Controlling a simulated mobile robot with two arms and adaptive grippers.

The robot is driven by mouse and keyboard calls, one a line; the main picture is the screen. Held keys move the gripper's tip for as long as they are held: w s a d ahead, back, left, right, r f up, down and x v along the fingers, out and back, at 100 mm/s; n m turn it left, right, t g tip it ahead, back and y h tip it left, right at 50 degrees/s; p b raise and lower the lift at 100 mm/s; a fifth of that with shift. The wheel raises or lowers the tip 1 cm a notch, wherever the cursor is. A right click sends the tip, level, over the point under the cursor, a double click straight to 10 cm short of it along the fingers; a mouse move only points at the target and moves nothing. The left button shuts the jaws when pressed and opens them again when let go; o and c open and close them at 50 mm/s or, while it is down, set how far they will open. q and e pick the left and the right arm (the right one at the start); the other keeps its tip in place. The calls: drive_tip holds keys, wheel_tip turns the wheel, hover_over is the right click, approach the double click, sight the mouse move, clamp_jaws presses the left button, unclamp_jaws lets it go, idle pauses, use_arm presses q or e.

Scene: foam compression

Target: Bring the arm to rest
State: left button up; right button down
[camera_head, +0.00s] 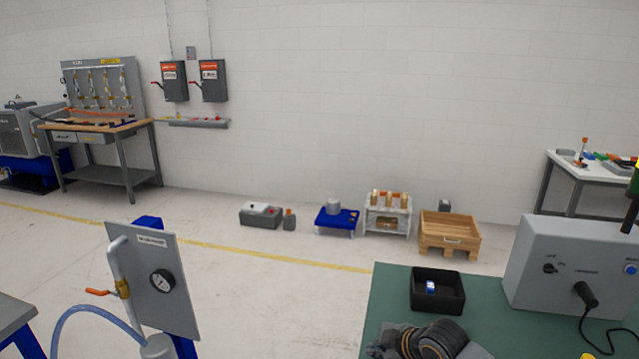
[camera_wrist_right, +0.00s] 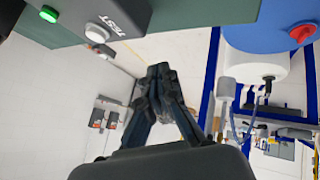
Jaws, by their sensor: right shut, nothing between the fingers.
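My right arm's dark wrist with orange rings shows at the bottom edge of the head view, low over the green table top (camera_head: 390,290). Its gripper is mostly cut off or hidden there. In the right wrist view my right gripper (camera_wrist_right: 160,72) is shut, its dark fingertips together with nothing between them. Free space and floor lie beyond the fingertips. My left gripper is not in view.
A black bin (camera_head: 438,307) with a small blue and white item (camera_head: 430,287) stands just behind the right wrist. A grey control box (camera_head: 570,265) stands to its right. A gauge panel (camera_head: 155,280) stands at left. Open floor lies between.

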drive_tip(key=s+a+f+m+g, duration=0.1)
drive_tip(key=s+a+f+m, duration=0.15)
drive_tip(key=s, duration=0.55)
drive_tip(key=s+a+f+m, duration=0.1)
drive_tip(key=s+a+f, duration=0.15)
drive_tip(key=s, duration=0.65)
drive_tip(key=s+d+m+g+h, duration=0.1)
drive_tip(key=s+d+m+h, duration=0.1)
drive_tip(key=s+d+m, duration=0.5)
drive_tip(key=s+d+m+g+h, duration=0.2)
drive_tip(key=s+d, duration=0.3)
drive_tip(key=s, duration=0.6)
wheel_tip(320, 180, down, 29)
drive_tip(key=s+b, duration=0.1)
drive_tip(key=b, duration=0.2)
drive_tip(key=s+d+f+n+g+b, duration=0.1)
drive_tip(key=s+d+f+g+b, duration=0.1)
drive_tip(key=s+f, duration=1.5)
wheel_tip(320, 180, down, 3)
drive_tip(key=shift+s+r+h+b, duration=0.15)
drive_tip(key=shift+h+b, duration=0.15)
drive_tip(key=shift+b, duration=0.15)
